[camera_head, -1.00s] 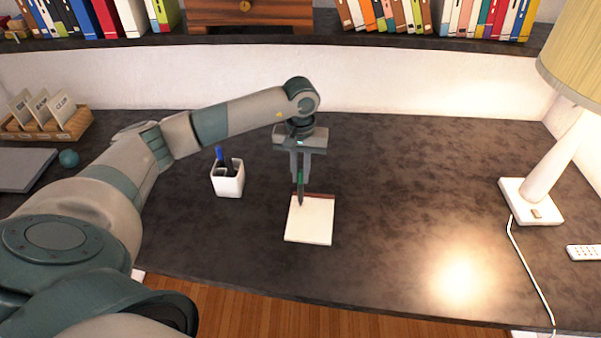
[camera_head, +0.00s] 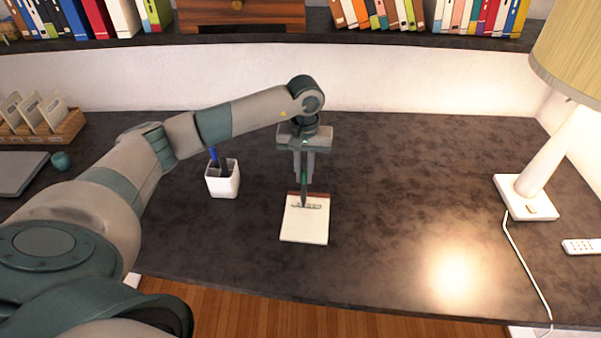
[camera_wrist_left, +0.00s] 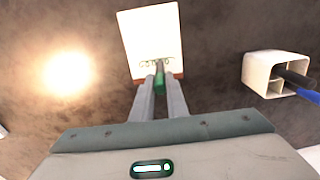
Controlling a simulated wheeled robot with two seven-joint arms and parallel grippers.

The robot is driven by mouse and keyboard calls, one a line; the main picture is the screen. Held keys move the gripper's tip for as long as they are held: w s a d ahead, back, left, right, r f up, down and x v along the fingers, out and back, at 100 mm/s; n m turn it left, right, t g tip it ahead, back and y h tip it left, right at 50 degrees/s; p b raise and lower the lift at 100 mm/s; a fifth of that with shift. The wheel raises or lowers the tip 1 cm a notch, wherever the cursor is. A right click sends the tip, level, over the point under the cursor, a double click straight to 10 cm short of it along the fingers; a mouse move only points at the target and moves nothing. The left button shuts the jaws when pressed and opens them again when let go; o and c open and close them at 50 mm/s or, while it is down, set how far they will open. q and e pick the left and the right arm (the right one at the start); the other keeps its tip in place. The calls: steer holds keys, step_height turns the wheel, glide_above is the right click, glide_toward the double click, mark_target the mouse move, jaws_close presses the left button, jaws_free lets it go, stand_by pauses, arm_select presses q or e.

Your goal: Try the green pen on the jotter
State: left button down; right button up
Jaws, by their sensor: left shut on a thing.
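My left gripper (camera_head: 304,178) is shut on the green pen (camera_head: 304,188), which points down with its tip at the upper part of the jotter. The jotter (camera_head: 303,228) is a small white pad with a dark red top edge, lying flat on the desk. A short row of dark looped scribble shows on its page near the pen tip. In the left wrist view the gripper (camera_wrist_left: 160,84) holds the green pen (camera_wrist_left: 160,76) over the jotter (camera_wrist_left: 150,30), with the scribble beside the tip. My right gripper is not in view.
A white pen cup (camera_head: 223,183) with blue and black pens stands left of the jotter. A lamp (camera_head: 535,185), its cord and a white remote (camera_head: 582,246) are at the right. A card holder (camera_head: 45,128) is far left. The desk right of the jotter is clear.

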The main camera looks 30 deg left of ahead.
arm_select(q)
steer(key=shift+w+d+b, duration=0.3)
steer(key=shift+w+d, duration=0.1)
steer(key=shift+d, duration=0.45)
steer(key=shift+w+d+b, duration=0.25)
steer(key=shift+w+d, duration=0.15)
steer(key=shift+d, duration=0.45)
steer(key=shift+r, duration=0.15)
